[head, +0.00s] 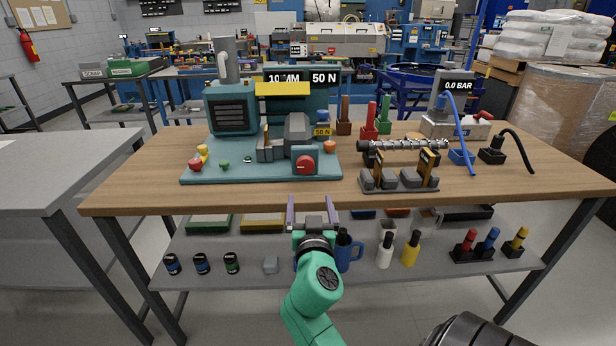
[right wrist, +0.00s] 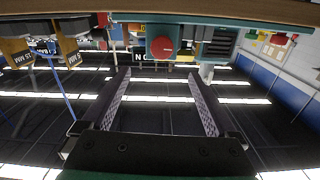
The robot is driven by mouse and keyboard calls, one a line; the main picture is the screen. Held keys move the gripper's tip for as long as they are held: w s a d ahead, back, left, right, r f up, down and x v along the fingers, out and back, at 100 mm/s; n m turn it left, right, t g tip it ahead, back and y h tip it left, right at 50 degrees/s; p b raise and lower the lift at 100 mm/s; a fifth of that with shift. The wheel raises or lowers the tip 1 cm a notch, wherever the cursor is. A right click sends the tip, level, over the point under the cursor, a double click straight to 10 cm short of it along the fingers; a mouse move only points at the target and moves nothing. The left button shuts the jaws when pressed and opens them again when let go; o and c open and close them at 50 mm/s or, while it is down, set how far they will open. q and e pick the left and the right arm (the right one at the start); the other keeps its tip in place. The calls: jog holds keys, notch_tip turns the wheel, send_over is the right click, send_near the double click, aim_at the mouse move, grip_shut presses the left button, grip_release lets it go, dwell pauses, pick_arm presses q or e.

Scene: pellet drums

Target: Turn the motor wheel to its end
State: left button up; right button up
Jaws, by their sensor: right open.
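A round red wheel (head: 305,164) with a small pale mark sits on the front of a grey-teal block on the teal machine's base plate (head: 262,174). It also shows in the right wrist view (right wrist: 163,48), which is upside down, beyond and between the fingers. My right gripper (head: 311,208) is in front of the table edge, below and short of the wheel. Its two fingers are spread wide with nothing between them, and they are apart from the wheel. The open fingers also show in the right wrist view (right wrist: 158,85). My left gripper is not in view.
The machine carries a red mushroom button (head: 195,165) at left and an orange knob (head: 330,147) at right. Grey blocks with upright yellow-brown plates (head: 400,178) stand right of the wheel. The wooden table's front edge (head: 230,194) lies between gripper and machine. A lower shelf holds tools.

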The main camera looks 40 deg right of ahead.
jog(key=p, duration=0.3)
send_near(305, 168)
jog(key=x, duration=0.8)
jog(key=shift+w+d, duration=0.3)
jog(key=c, duration=1.4)
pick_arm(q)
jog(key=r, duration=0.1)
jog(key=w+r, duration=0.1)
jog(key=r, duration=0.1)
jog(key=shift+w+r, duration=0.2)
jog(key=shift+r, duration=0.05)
